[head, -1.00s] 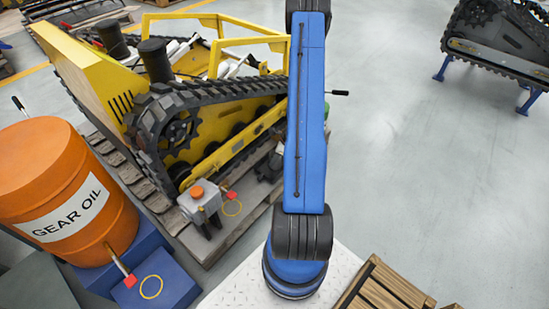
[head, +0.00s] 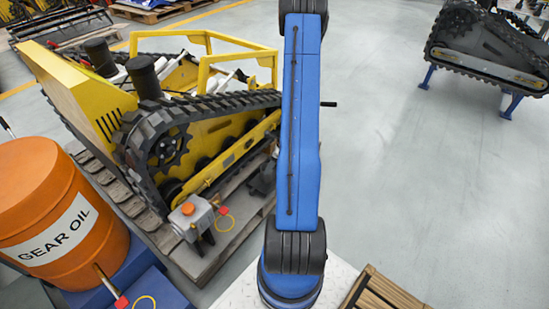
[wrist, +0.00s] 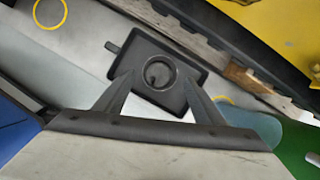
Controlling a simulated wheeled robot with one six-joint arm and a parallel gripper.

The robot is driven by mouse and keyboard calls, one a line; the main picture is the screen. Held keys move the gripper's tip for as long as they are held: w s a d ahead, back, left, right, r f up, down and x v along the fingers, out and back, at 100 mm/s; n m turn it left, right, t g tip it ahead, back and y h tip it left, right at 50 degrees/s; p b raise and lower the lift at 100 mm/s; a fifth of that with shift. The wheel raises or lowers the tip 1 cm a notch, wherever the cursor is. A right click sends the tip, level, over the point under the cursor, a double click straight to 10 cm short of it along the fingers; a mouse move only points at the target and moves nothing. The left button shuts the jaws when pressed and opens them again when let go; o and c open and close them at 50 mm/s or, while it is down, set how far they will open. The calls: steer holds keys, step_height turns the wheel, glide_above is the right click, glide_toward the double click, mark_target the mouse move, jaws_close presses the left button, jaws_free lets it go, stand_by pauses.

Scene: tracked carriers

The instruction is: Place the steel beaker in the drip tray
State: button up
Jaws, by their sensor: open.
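In the wrist view a dark rectangular drip tray (wrist: 196,77) with a short tab at its left lies on the floor below my gripper. A round, open-topped rim (wrist: 146,76) shows inside the tray; it looks like the steel beaker seen from above, standing in the tray. My gripper (wrist: 158,72) is open, its two dark fingers spread on either side of the round rim. I cannot tell whether the fingertips touch it. In the head view my blue arm hides the gripper, the tray and the beaker.
A yellow tracked carrier (head: 215,133) stands on a wooden pallet (head: 216,248) left of my arm. An orange gear oil drum (head: 55,215) is at lower left. Another track unit (head: 490,50) rests on blue stands at upper right. Grey floor (head: 400,180) is clear at right.

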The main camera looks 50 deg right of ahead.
steer(key=v, duration=0.5)
steer(key=shift+r, duration=0.15)
steer(key=shift+s, duration=0.1)
stand_by(0.4)
